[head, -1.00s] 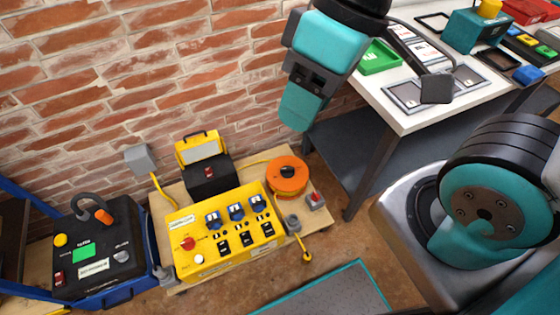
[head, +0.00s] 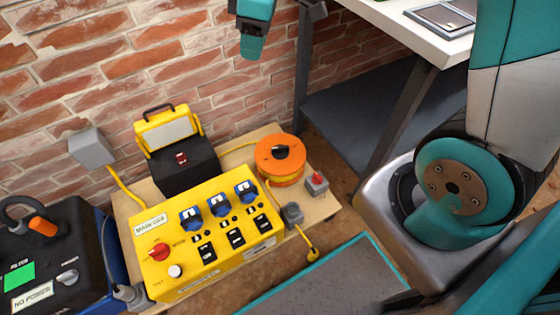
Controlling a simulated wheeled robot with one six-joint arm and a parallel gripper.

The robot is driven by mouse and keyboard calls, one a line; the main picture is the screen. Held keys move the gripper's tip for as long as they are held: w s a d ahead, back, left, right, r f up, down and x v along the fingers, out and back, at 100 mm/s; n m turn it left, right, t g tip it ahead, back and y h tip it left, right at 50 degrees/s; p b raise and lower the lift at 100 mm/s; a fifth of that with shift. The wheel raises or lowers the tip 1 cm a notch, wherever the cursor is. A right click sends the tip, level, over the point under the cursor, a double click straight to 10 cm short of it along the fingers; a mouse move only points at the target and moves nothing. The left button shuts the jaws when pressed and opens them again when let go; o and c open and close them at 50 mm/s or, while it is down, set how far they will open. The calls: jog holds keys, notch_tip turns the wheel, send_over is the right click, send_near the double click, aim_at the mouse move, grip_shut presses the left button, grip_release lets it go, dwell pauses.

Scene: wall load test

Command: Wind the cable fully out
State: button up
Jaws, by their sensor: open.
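An orange cable reel (head: 271,151) with a dark hub on top sits on the right part of a wooden board. Yellow cable (head: 285,183) shows wound under its orange rim, and a stretch of it runs left behind the yellow panel box. My gripper (head: 252,46) is at the top of the head view, up and to the left of the reel, apart from it and empty. Its jaws are open, though seen small and from an angle.
A yellow panel box (head: 215,235) with sockets and a red knob stands before the reel. A red-button box (head: 316,183) and grey plug (head: 292,213) are close by. A black case (head: 185,165) stands behind the panel box. A white table (head: 425,25) is at upper right.

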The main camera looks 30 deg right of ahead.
jog(key=w+d+f+n+b, duration=0.1)
jog(key=w+d+f+b, duration=0.2)
jog(key=f, duration=0.4)
jog(key=w+d+f+h+b, duration=0.1)
jog(key=w+f+b, duration=0.1)
jog(key=f+b, duration=0.4)
jog(key=w+d+f+n+b, duration=0.1)
jog(key=w+d+f+b, duration=0.15)
jog(key=f, duration=0.65)
jog(key=n+h+b, duration=0.1)
jog(key=b, duration=0.7)
send_over(280, 147)
notch_tip(280, 147, down, 15)
jog(key=shift+g, duration=0.3)
notch_tip(280, 147, down, 17)
jog(key=b, duration=0.9)
grip_shut()
